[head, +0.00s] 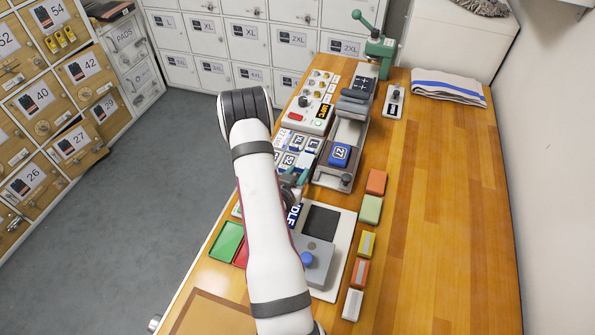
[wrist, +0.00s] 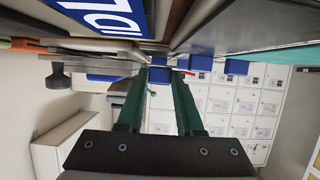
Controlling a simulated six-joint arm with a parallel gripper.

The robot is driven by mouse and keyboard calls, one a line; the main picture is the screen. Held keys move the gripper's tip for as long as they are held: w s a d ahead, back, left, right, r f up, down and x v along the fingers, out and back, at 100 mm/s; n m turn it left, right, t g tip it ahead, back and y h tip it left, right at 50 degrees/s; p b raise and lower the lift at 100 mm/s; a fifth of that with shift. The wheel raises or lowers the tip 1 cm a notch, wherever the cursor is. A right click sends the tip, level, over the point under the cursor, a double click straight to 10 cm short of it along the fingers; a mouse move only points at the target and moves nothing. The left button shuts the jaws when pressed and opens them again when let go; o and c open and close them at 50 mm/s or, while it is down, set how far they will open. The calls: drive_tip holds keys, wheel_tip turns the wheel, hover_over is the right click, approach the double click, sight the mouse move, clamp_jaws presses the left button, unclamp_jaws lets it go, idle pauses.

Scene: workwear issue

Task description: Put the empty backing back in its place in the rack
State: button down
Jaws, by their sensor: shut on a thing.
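My gripper (wrist: 160,72) is shut, with its two green fingers meeting at a small blue piece (wrist: 158,76) in the wrist view, most likely the backing. Much of that piece is hidden between the fingertips. In the head view my gripper (head: 297,182) is mostly hidden behind my white arm. It is low, at the near end of the rack of blue-and-white labelled tiles (head: 299,143). Whether the held piece touches the rack cannot be told. More blue pieces (wrist: 236,67) show beside the fingertips in the wrist view.
A grey press with a blue tile marked 27 (head: 340,155) stands right of the rack. A control panel (head: 308,108) lies behind it. A light board with a dark pad (head: 321,221), a green tray (head: 226,242) and several coloured blocks (head: 371,210) lie nearer.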

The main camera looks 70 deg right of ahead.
drive_tip(key=c, duration=0.6)
unclamp_jaws()
drive_tip(key=shift+f, duration=0.2)
drive_tip(key=shift+o, duration=0.2)
drive_tip(key=shift+r, duration=0.1)
